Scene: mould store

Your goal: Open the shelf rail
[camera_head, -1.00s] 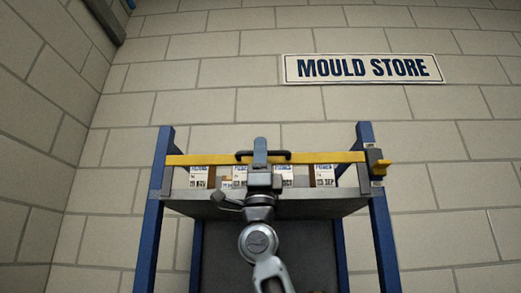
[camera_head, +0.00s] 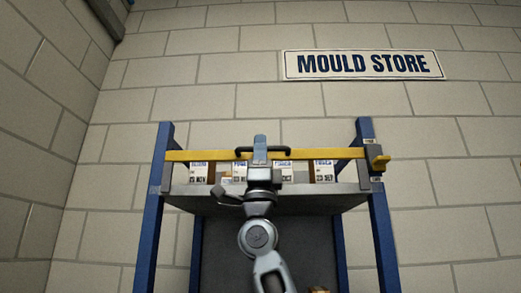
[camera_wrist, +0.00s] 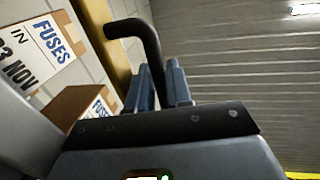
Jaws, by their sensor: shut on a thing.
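The yellow shelf rail (camera_head: 215,155) spans the front of the upper shelf between two blue posts. A black bar handle (camera_head: 284,152) is fixed near its middle. My gripper (camera_head: 260,148) is shut on the handle. In the wrist view, the handle (camera_wrist: 135,28) runs down between the two blue fingers of my gripper (camera_wrist: 160,75), with the yellow rail (camera_wrist: 100,25) beside it.
Several labelled boxes (camera_head: 323,171) stand on the grey shelf (camera_head: 325,199) behind the rail. A box marked FUSES (camera_wrist: 45,40) is close to my gripper in the wrist view. A blue post (camera_head: 153,205) stands at the left. The wall above, with its sign (camera_head: 363,65), is clear.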

